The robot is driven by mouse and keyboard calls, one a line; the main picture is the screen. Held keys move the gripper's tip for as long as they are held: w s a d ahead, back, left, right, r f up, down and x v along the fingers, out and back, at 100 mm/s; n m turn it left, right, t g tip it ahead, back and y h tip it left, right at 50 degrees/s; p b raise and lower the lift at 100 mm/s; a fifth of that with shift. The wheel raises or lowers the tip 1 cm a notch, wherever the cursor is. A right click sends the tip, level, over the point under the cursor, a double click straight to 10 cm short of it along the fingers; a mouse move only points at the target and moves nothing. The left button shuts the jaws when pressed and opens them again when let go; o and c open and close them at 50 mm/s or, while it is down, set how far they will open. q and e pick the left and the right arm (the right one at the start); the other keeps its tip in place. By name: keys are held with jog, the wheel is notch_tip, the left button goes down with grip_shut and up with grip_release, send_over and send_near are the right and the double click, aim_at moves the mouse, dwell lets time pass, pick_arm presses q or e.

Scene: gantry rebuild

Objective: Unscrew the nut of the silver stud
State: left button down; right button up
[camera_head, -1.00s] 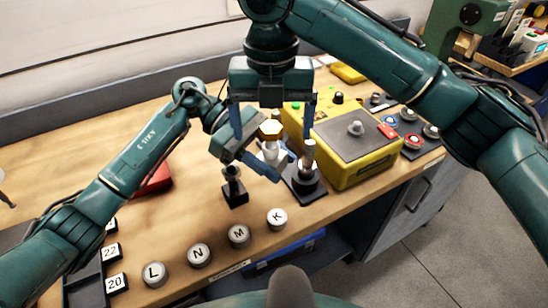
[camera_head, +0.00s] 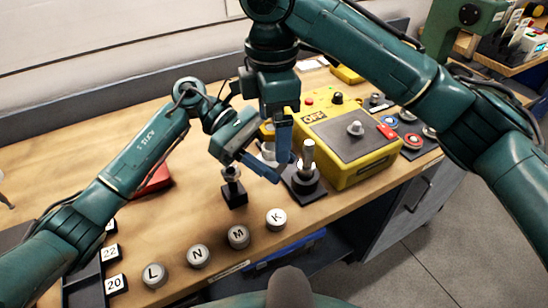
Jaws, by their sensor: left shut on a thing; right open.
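The silver stud (camera_head: 267,150) is pale and upright between the blue fingers of my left gripper (camera_head: 269,158), which is shut on it above the bench. A gold-yellow nut (camera_head: 265,130) sits at the stud's top and is mostly hidden behind a finger of my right gripper (camera_head: 277,142). My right gripper points down from above and is open, its fingers around the nut. One finger is in front and the other is largely hidden, so contact with the nut cannot be seen.
A silver post on a black base (camera_head: 304,184) stands just right of the grippers. A small black stand (camera_head: 234,192) is below left. A yellow control box (camera_head: 362,171) is at right. Lettered round caps (camera_head: 238,236) line the front edge. The bench (camera_head: 190,207) is clear at left centre.

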jog(key=m, duration=0.4)
jog(key=shift+s+a+m, duration=0.1)
jog(key=shift+a+m, duration=0.05)
jog(key=shift+m, duration=0.15)
jog(key=m, duration=0.4)
jog(key=shift+c, duration=0.2)
